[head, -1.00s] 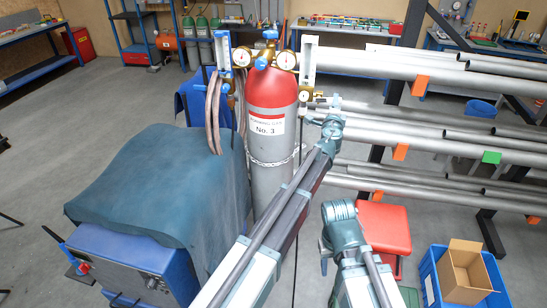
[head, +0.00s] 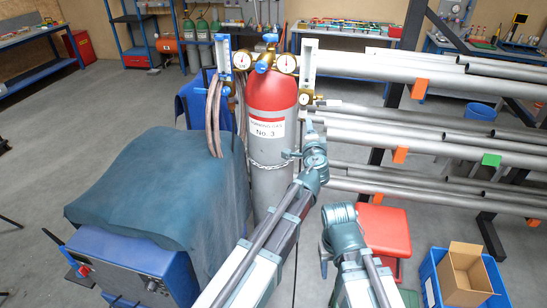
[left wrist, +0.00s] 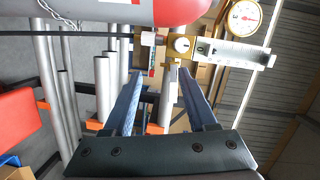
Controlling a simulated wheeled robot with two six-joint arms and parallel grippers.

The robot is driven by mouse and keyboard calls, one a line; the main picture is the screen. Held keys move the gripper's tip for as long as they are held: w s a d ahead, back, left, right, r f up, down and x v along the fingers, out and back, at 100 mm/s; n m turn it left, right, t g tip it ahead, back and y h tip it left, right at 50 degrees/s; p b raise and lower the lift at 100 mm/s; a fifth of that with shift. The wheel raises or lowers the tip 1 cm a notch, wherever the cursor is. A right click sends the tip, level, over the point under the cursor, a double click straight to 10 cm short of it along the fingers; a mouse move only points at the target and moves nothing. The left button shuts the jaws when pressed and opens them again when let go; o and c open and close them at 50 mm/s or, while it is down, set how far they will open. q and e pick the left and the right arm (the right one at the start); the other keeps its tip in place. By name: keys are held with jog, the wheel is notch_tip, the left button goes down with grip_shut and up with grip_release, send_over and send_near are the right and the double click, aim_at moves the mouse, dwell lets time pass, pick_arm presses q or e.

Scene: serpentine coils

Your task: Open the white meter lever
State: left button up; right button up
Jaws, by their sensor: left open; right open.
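The white meter (head: 309,62) stands upright on the right of the gas cylinder, with a brass valve (head: 305,98) at its foot. In the left wrist view the meter (left wrist: 235,52) lies sideways, and a brass body with a round pale knob (left wrist: 182,45) is just beyond my fingertips. My left gripper (left wrist: 158,73) is open and faces this valve. A narrow pale strip shows between its fingers; I cannot tell if it is the lever. In the head view the left fingers are hard to make out below the valve. My right gripper (head: 324,263) is low, away from the meter, and partly hidden.
The red-topped cylinder (head: 270,125) is chained beside the meter. A blue meter (head: 223,52) and hoses are on its left. Racked steel pipes (head: 430,125) fill the right side. A red stool (head: 384,228) and a cardboard box (head: 465,270) stand below.

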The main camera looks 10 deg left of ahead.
pick_arm(q)
jog(key=s+a+f+n+g+y, duration=0.1)
jog(key=s+a+f+n+g, duration=0.1)
jog(key=a, duration=0.3)
jog(key=s+a+f+n+g+y, duration=0.2)
jog(key=s+a+f+n+g, duration=0.1)
jog(key=s+a+f+n, duration=0.2)
jog(key=shift+a+f, duration=0.3)
jog(key=shift+a, duration=0.05)
